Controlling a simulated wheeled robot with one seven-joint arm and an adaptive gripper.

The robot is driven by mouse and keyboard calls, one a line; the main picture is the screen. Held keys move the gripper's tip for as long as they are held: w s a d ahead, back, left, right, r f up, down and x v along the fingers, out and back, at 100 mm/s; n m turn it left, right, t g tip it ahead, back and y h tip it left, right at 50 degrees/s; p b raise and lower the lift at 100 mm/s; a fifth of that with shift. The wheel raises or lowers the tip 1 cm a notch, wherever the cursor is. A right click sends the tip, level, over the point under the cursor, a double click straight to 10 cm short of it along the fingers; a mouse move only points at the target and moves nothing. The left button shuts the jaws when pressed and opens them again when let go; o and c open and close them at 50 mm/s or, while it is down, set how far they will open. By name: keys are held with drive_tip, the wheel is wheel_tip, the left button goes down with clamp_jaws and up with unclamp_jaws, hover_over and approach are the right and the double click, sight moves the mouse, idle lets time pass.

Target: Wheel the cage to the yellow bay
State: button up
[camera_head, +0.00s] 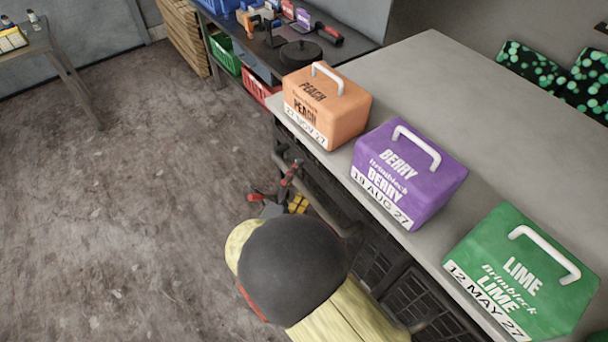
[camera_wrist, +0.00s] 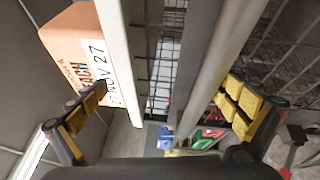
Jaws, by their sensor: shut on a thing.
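The cage (camera_head: 372,266) shows as dark mesh and bars beneath the edge of a grey top in the head view. Its mesh also shows in the wrist view (camera_wrist: 166,62). My gripper (camera_head: 291,200) is at the cage's near side, shut on a grey rail of it. In the wrist view the yellow-padded fingers of my gripper (camera_wrist: 165,104) stand on either side of the long grey bars. My own arm hides part of the cage's lower side. No yellow bay shows in either view.
Peach (camera_head: 328,104), berry (camera_head: 409,175) and lime (camera_head: 520,272) cartons stand on the grey top (camera_head: 440,95). A cluttered bench (camera_head: 340,45) with crates beneath it stands at the back. A table (camera_head: 45,48) is at far left. The floor (camera_head: 120,200) at left is clear.

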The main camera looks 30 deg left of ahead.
drive_tip(key=shift+s+d+r, duration=0.1)
drive_tip(key=shift+s+r, duration=0.15)
drive_tip(key=shift+s, duration=0.55)
drive_tip(key=shift+s+r, duration=0.2)
drive_tip(key=shift+s, duration=0.6)
drive_tip(key=shift+s+d+f+p, duration=0.1)
drive_tip(key=shift+s+f+p, duration=0.15)
drive_tip(key=shift+s, duration=0.65)
drive_tip(key=shift+s+d+f+p, duration=0.1)
drive_tip(key=shift+s+f+p, duration=0.1)
drive_tip(key=shift+s, duration=0.65)
drive_tip(key=shift+s+f+p, duration=0.15)
drive_tip(key=shift+s+p, duration=0.1)
drive_tip(key=shift+s, duration=0.65)
drive_tip(key=c, duration=0.4)
drive_tip(key=shift+o, duration=0.3)
drive_tip(key=shift+s+p, duration=0.15)
drive_tip(key=shift+p, duration=0.3)
drive_tip(key=shift+f, duration=0.15)
drive_tip(key=shift+c, duration=0.3)
